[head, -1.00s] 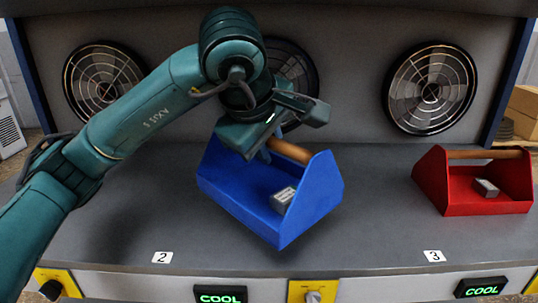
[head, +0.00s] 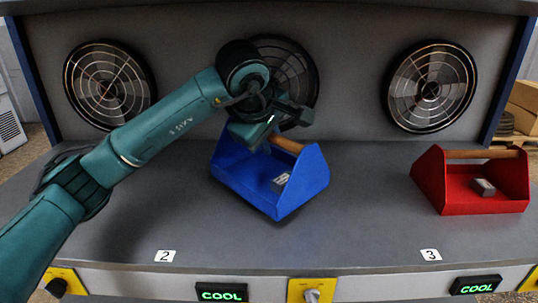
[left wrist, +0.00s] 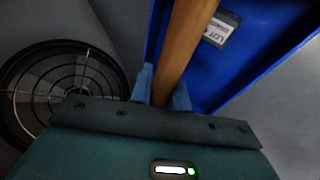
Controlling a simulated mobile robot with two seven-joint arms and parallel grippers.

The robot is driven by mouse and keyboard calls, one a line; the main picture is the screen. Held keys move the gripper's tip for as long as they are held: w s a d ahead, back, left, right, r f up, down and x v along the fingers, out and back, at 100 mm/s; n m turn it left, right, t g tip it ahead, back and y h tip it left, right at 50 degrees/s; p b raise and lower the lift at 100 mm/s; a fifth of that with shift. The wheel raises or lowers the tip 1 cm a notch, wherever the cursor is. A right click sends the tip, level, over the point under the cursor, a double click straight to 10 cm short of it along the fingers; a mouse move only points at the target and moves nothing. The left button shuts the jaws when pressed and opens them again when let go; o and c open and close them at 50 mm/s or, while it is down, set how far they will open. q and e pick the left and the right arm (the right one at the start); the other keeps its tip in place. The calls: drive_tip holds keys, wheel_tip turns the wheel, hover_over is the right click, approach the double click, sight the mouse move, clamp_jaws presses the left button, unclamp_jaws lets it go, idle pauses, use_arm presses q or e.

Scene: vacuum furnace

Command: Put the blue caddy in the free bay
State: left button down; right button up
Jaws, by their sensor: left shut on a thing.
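The blue caddy (head: 240,172) is an open tray with peaked ends and a wooden handle (head: 287,144). It is turned at an angle, over the grey deck (head: 350,220), between and behind labels 2 (head: 165,256) and 3 (head: 431,254). My left gripper (head: 268,140) is shut on its handle, which also shows between the fingers in the left wrist view (left wrist: 163,88). A grey block (head: 281,182) marked with a lot label lies in the caddy. Whether its base touches the deck is hard to tell. My right gripper is out of view.
A red caddy (head: 435,181) with a grey block stands behind label 3. The deck behind label 2 is bare, under my left arm. Round fan grilles (head: 430,87) line the back wall. Knobs and green COOL displays (head: 221,292) line the front edge.

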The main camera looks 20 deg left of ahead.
sight(269, 175)
use_arm(q)
wheel_tip(269, 175, down, 3)
drive_tip(key=shift+f, duration=0.1)
drive_tip(key=shift+w+f, duration=0.15)
drive_tip(key=shift+f, duration=0.1)
drive_tip(key=c, duration=1.3)
unclamp_jaws()
drive_tip(key=shift+f, duration=0.1)
drive_tip(key=shift+c, duration=0.2)
drive_tip(key=v, duration=0.7)
drive_tip(key=shift+r, duration=0.35)
drive_tip(key=shift+a, duration=0.15)
